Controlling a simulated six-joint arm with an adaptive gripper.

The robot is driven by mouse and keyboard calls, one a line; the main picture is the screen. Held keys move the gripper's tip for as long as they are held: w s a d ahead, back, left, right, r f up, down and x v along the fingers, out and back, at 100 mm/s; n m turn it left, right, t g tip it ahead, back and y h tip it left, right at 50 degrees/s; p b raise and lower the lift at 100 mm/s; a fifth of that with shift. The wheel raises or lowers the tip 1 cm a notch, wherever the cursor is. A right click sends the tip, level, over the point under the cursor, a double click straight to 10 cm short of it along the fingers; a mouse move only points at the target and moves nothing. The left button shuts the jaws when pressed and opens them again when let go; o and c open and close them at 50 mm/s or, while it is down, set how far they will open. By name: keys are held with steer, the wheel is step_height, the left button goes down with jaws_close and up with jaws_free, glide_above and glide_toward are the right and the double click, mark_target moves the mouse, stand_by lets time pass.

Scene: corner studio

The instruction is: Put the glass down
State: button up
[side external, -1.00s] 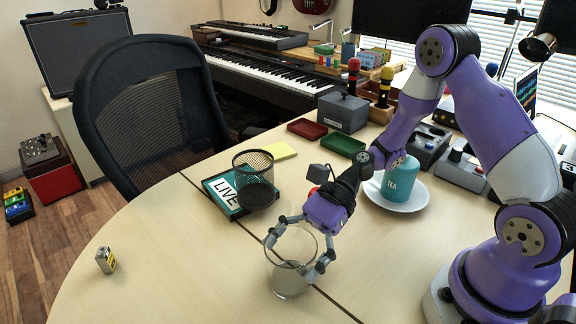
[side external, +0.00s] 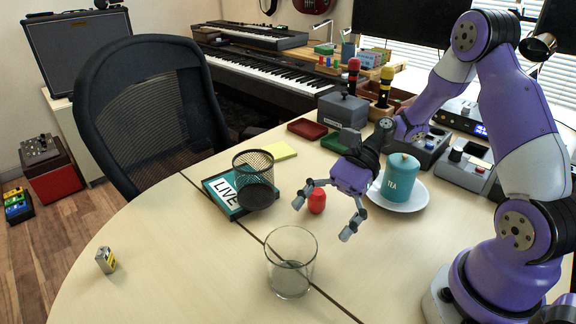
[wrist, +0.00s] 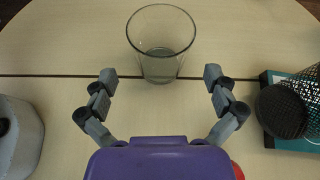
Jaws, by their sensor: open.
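The clear glass (side external: 290,264) stands upright on the light wood table, close to the dark seam. My gripper (side external: 322,217) is open and empty, above the table, behind and to the right of the glass in the side view. In the wrist view, the glass (wrist: 160,50) lies beyond the fingertips, centred between the two spread fingers of my gripper (wrist: 160,74). The fingers do not touch it.
A small red object (side external: 317,201) sits just behind my gripper. A teal TEA canister (side external: 401,178) stands on a white saucer (side external: 418,200).

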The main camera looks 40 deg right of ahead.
steer(key=n+h, duration=0.1)
steer(key=n, duration=0.1)
steer(key=r+n+h, duration=0.1)
steer(key=n+h, duration=0.1)
steer(key=shift+s+d+n+h, duration=0.1)
steer(key=shift+n+h, duration=0.2)
steer(key=s+d+r+n+t+h, duration=0.4)
steer(key=r+n+h, duration=0.5)
steer(key=n, duration=0.3)
steer(key=d+t, duration=0.1)
steer(key=d, duration=0.1)
steer(key=shift+s+d+n+t, duration=0.3)
steer(key=shift+d+t, duration=0.1)
